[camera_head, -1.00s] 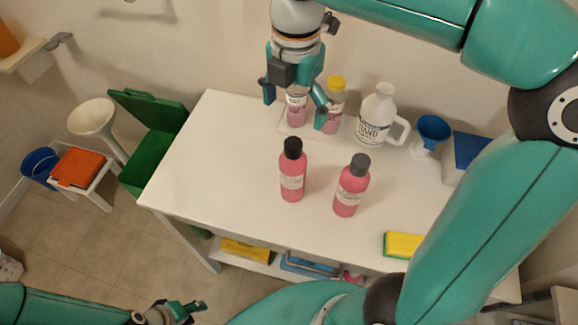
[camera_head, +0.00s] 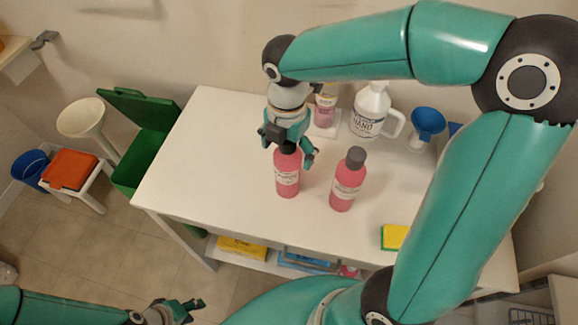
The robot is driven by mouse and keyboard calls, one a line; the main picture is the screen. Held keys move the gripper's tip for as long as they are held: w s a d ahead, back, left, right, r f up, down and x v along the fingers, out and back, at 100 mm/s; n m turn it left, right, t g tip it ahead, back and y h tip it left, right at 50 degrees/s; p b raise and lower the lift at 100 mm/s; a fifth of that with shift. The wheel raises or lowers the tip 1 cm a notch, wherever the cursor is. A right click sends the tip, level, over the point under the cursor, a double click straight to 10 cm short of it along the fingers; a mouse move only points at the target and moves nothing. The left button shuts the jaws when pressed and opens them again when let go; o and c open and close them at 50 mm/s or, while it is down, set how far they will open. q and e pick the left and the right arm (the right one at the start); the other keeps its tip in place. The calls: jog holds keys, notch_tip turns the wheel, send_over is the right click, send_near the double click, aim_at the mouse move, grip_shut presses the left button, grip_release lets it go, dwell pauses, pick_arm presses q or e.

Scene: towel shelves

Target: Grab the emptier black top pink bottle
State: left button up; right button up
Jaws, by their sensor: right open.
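A pink bottle with a black top (camera_head: 287,178) stands upright on the white table. A second pink bottle with a dark grey top (camera_head: 347,184) stands to its right. I cannot tell their fill levels. My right gripper (camera_head: 287,149) is open at the top of the black-topped bottle, its fingers on either side of the cap, which it partly hides. I cannot tell whether they touch. A yellow-topped pink bottle (camera_head: 325,108) stands behind, partly covered by my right arm. My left gripper (camera_head: 183,309) is low at the bottom left, away from the table; its opening is unclear.
A white jug (camera_head: 367,115) and a blue funnel (camera_head: 427,123) stand at the table's back. A yellow-green sponge (camera_head: 394,237) lies at the front right. A green bin (camera_head: 142,160) stands left of the table. The left part of the tabletop is clear.

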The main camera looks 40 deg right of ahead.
jog(key=shift+f, duration=0.3)
jog(key=c, duration=1.5)
jog(key=shift+r, duration=0.15)
jog(key=shift+c, duration=0.2)
